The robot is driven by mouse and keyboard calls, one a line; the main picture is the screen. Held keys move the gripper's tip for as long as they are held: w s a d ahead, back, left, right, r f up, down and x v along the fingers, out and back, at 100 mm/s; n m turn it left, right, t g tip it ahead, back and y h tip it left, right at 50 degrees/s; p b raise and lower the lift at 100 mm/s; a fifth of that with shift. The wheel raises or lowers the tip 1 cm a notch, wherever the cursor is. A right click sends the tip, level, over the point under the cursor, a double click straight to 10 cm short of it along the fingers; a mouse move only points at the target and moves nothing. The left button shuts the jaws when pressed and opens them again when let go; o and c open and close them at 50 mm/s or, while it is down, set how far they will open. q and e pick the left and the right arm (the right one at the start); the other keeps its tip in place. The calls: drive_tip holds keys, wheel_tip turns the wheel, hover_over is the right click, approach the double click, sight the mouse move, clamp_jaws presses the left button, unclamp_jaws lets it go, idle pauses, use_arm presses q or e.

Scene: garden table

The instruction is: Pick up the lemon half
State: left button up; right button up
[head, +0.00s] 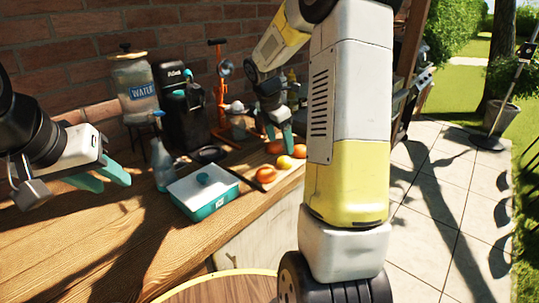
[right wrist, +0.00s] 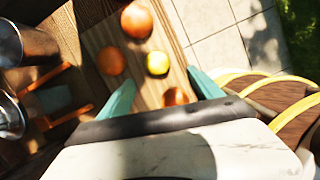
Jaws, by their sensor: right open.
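The lemon half (head: 285,162) is a small yellow round thing among oranges on the wooden board (head: 243,172). In the right wrist view the lemon half (right wrist: 157,63) lies beyond the fingertips, roughly midway between their directions. My right gripper (head: 279,137) has its teal fingers apart, above the far part of the board; the right wrist view also shows it open (right wrist: 163,90), with nothing gripped. My left gripper (head: 112,178) hangs over the left of the counter, its teal fingers apart and empty, away from the lemon half.
Oranges (head: 266,174) lie close around the lemon half; one orange (right wrist: 175,97) shows between my right fingers. A teal and white box (head: 204,190), a bottle (head: 161,165), a coffee machine (head: 180,108) and a water dispenser (head: 136,90) stand left. The front left counter is clear.

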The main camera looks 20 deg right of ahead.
sight(284, 157)
drive_tip(key=shift+w+d+f, duration=0.15)
drive_tip(key=shift+w+f, duration=0.05)
drive_tip(key=shift+f, duration=0.25)
drive_tip(key=x, duration=0.7)
drive_tip(key=shift+w+f, duration=0.15)
drive_tip(key=shift+w, duration=0.15)
drive_tip(key=c, duration=1.4)
drive_tip(key=shift+c, duration=0.2)
